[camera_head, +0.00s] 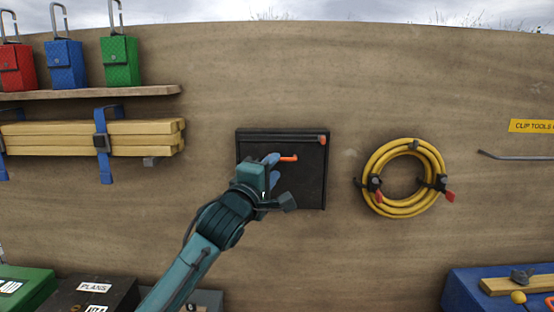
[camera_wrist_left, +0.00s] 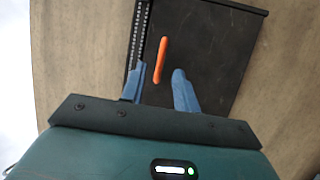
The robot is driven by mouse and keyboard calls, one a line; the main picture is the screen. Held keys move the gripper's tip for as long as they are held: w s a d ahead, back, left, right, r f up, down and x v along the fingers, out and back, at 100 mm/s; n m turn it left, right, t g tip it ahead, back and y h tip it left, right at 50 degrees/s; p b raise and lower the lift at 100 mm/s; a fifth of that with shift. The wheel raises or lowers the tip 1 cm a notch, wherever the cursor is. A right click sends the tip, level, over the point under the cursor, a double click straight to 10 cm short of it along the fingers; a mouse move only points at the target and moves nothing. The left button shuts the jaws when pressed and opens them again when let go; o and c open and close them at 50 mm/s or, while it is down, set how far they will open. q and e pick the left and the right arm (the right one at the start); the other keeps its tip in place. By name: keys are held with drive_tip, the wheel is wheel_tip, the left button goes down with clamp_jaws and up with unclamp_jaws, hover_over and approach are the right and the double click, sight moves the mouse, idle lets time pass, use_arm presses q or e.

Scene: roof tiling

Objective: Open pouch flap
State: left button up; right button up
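The black square pouch (camera_head: 305,185) is mounted on the brown wall, and its front looks closed. An orange pull tab (camera_head: 289,158) sticks out on its upper front. A second orange piece (camera_head: 322,140) is at its top right corner. My left gripper (camera_head: 271,160) is in front of the pouch and covers its lower left part. In the left wrist view, the blue fingers (camera_wrist_left: 159,70) are open. The orange tab (camera_wrist_left: 161,58) lies between and just beyond the fingertips, with no clear contact. A toothed strip (camera_wrist_left: 140,30) runs along the pouch beside it. My right gripper is out of view.
A yellow hose coil (camera_head: 377,195) hangs right of the pouch. Left are strapped wooden boards (camera_head: 145,135) under a shelf (camera_head: 120,92) with red, blue and green pouches (camera_head: 119,62). Cases (camera_head: 95,290) stand lower left, a blue box (camera_head: 460,290) lower right.

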use_arm(q)
drive_tip(key=x, duration=0.3)
drive_tip(key=shift+c, duration=0.4)
clamp_jaws()
idle(0.3)
